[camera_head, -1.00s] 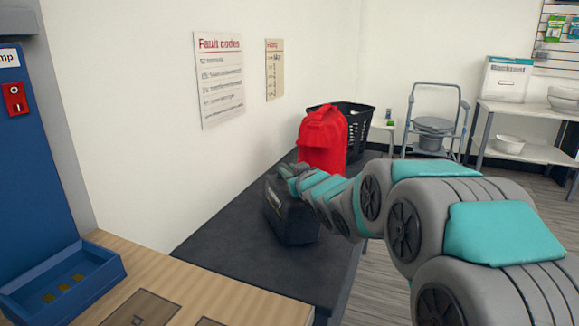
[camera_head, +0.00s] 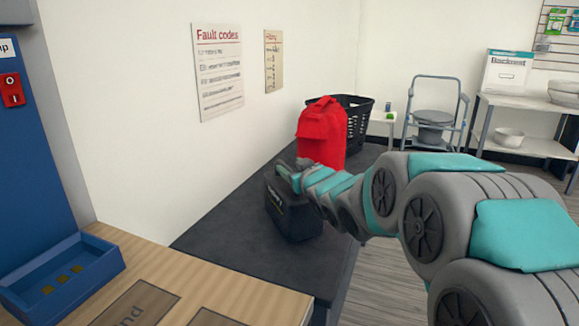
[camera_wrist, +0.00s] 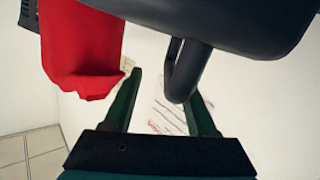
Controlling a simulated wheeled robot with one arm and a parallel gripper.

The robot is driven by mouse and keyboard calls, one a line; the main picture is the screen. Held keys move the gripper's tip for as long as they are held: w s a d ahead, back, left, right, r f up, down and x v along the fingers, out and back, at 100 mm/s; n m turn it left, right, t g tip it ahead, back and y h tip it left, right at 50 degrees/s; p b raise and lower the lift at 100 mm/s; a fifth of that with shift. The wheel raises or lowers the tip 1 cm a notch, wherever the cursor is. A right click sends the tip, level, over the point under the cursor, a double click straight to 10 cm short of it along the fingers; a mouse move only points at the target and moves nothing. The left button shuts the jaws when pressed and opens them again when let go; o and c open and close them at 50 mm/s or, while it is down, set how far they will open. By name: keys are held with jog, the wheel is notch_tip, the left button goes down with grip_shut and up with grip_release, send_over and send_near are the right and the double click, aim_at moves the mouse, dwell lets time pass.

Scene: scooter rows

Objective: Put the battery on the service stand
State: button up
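The battery is a black box (camera_head: 292,212) at the end of my arm in the head view, on or just over the dark bench top. In the wrist view its dark body (camera_wrist: 225,22) fills the top, with a looped handle (camera_wrist: 182,75) hanging between my fingers, closer to the right one. My gripper (camera_wrist: 163,88) is open, its two green fingers apart; it also shows small at the battery's upper left in the head view (camera_head: 286,171). I cannot tell whether the handle touches a finger. I cannot make out which surface is the service stand.
A red bag (camera_head: 322,135) stands just behind the battery, with a black basket (camera_head: 356,118) beyond it. A wooden counter (camera_head: 215,275) with a blue tray (camera_head: 62,278) is at the front left. The near part of the dark bench (camera_head: 270,262) is clear.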

jog(key=v, duration=0.9)
jog(key=shift+s+d+b, duration=0.2)
jog(key=shift+s+b, duration=0.15)
jog(key=shift+s, duration=0.05)
jog(key=shift+r, duration=0.1)
jog(key=s+d+f+m+g+h, duration=0.25)
jog(key=s+d+f+g, duration=0.2)
jog(key=s+f, duration=0.35)
jog(key=s+d+f+m+g+h, duration=0.2)
jog(key=s+d+f+g+h, duration=0.2)
jog(key=s+d+f, duration=0.3)
jog(key=s+f+m+g, duration=0.1)
jog(key=s+g, duration=0.3)
jog(key=s, duration=1)
jog(key=s+f+m+g, duration=0.1)
jog(key=s+f+g, duration=0.3)
jog(key=s, duration=1)
jog(key=shift+a+f+g+y, duration=0.15)
jog(key=shift+a+g+y, duration=0.2)
jog(key=shift+a, duration=0.05)
jog(key=shift+d, duration=0.15)
